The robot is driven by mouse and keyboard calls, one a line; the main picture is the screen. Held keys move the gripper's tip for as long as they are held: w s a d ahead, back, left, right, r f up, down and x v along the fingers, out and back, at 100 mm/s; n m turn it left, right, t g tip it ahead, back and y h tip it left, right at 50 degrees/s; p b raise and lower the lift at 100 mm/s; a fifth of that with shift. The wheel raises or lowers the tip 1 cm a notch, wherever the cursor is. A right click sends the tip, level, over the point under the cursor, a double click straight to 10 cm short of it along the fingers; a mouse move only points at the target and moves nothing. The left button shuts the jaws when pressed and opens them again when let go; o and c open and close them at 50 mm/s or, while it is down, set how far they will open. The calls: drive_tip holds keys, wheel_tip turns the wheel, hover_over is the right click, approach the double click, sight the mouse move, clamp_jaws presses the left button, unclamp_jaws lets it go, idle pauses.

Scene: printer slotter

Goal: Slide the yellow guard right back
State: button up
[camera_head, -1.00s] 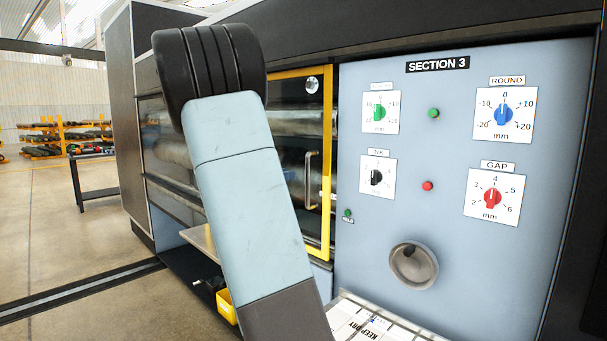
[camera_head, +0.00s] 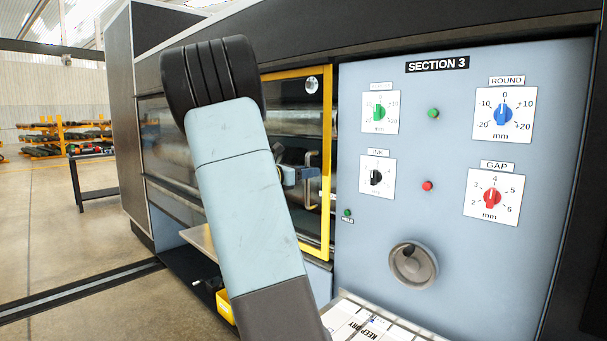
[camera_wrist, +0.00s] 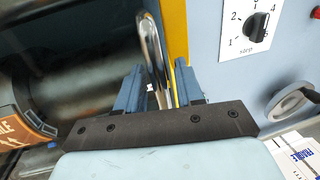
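The yellow guard (camera_head: 326,205) is a yellow-edged frame with dark glazing, beside the blue-grey control panel. Its right upright also shows as a yellow strip in the wrist view (camera_wrist: 174,25). A curved metal handle (camera_wrist: 153,45) stands on the guard near that upright. My gripper (camera_wrist: 158,82) is at the handle, with one blue finger on each side of it. Gaps show between the fingers and the handle, so the gripper looks open around it. In the head view my gripper (camera_head: 298,174) is partly hidden behind my arm, which also covers much of the guard's left part.
The control panel (camera_head: 460,240) with dials, buttons and a round handwheel (camera_head: 413,265) is right of the guard. Printed sheets or boxes (camera_head: 360,320) lie below it. A yellow bin (camera_head: 226,306) sits low at left. Rollers show behind the glazing.

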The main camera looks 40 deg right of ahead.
clamp_jaws()
